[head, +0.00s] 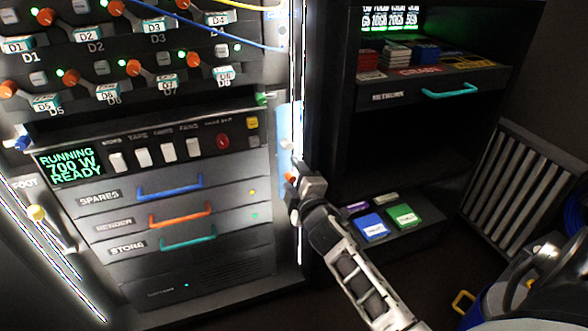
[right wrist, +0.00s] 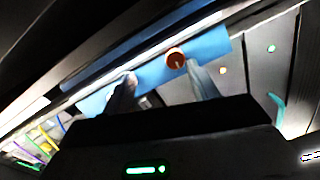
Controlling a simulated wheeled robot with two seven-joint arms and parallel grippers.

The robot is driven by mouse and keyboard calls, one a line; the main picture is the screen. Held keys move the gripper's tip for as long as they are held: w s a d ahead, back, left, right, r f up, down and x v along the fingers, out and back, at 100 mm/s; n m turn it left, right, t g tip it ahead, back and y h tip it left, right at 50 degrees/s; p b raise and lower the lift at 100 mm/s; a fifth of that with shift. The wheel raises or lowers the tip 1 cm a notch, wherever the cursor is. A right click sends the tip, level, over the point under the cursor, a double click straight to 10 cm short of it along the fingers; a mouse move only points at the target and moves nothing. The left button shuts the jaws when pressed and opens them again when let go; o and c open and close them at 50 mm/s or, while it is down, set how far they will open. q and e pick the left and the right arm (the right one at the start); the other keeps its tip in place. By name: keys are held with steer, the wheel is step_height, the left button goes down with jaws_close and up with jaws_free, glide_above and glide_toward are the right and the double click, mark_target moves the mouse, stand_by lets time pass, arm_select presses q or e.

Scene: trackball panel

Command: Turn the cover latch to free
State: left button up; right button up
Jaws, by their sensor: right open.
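A blue upright strip (head: 290,122) runs along the right edge of the lit rack. An orange round knob (right wrist: 176,57) with a small pale mark sits on this blue strip (right wrist: 213,47) in the right wrist view; it looks like the cover latch. In the head view the orange knob (head: 291,177) shows small beside my gripper. My right gripper (head: 293,184) is at the strip. In the right wrist view its open fingers (right wrist: 160,73) stand on either side of the knob, which is nearer the right finger. Contact cannot be told. My left gripper is out of view.
The rack's drawers have blue (head: 170,186), orange (head: 180,217) and teal (head: 188,240) handles. Knobs and cables (head: 215,32) crowd above. To the right, a dark shelf unit holds a drawer (head: 405,94) and blue (head: 372,226) and green (head: 404,215) boxes. A slatted grille (head: 515,190) stands farther right.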

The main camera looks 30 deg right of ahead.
arm_select(q)
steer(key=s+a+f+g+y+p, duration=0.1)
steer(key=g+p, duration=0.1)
steer(key=p, duration=0.1)
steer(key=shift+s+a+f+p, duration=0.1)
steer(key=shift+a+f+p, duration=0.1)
steer(key=shift+p, duration=0.15)
arm_select(e)
steer(key=s+a+r, duration=0.7)
steer(key=s+r, duration=0.3)
steer(key=shift+s+r+t, duration=0.2)
steer(key=shift+s+t, duration=0.1)
steer(key=shift+t, duration=0.1)
